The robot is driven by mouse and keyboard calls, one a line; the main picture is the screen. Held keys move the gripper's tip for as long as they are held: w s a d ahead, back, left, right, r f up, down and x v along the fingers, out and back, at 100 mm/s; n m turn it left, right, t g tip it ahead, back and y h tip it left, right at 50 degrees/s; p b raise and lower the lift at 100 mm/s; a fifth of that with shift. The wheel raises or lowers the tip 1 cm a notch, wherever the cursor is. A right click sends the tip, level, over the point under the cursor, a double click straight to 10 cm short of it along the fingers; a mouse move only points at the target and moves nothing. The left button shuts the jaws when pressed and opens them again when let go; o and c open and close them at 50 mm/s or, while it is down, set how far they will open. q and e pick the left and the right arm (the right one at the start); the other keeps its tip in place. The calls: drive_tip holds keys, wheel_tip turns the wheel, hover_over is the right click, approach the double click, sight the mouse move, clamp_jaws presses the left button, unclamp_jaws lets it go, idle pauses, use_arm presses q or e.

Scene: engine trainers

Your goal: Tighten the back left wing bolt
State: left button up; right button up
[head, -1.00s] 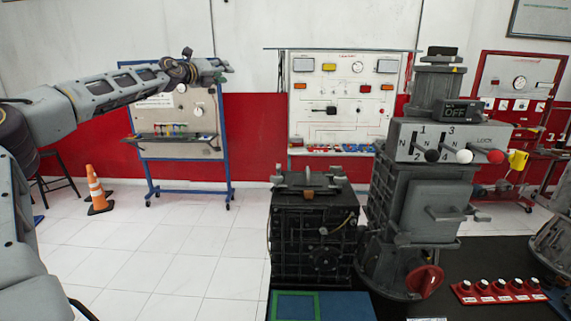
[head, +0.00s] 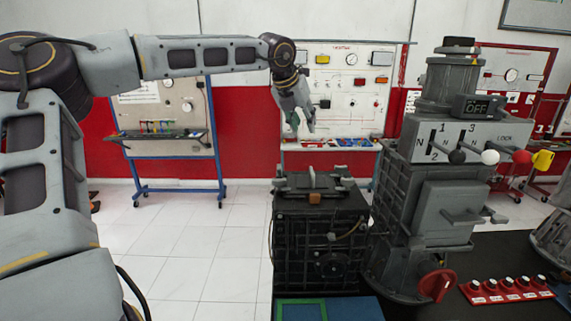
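A black engine block (head: 320,245) stands left of the tall grey machine. On its top lies a grey plate assembly (head: 313,183) with small upright fittings at its left, middle and right. These fittings are too small for me to tell which is the back left wing bolt. My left gripper (head: 303,126) points down in the air above the block. Its fingertips look parted, with nothing between them, and it appears apart from the fittings. My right gripper is not in view.
The tall grey machine (head: 428,215) rises right of the block, with lever knobs (head: 489,157) and a red handwheel (head: 436,286). A red switch strip (head: 507,290) lies on the dark surface. Tiled floor (head: 180,250) left of the block is clear.

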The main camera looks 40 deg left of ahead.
use_arm(q)
drive_tip(key=s+a+f+n+g+y, duration=0.2)
drive_tip(key=s+a+n+g, duration=0.1)
drive_tip(key=s, duration=0.3)
drive_tip(key=shift+a+f+n+g, duration=0.3)
drive_tip(key=shift+a+n, duration=0.3)
drive_tip(key=shift+n, duration=0.2)
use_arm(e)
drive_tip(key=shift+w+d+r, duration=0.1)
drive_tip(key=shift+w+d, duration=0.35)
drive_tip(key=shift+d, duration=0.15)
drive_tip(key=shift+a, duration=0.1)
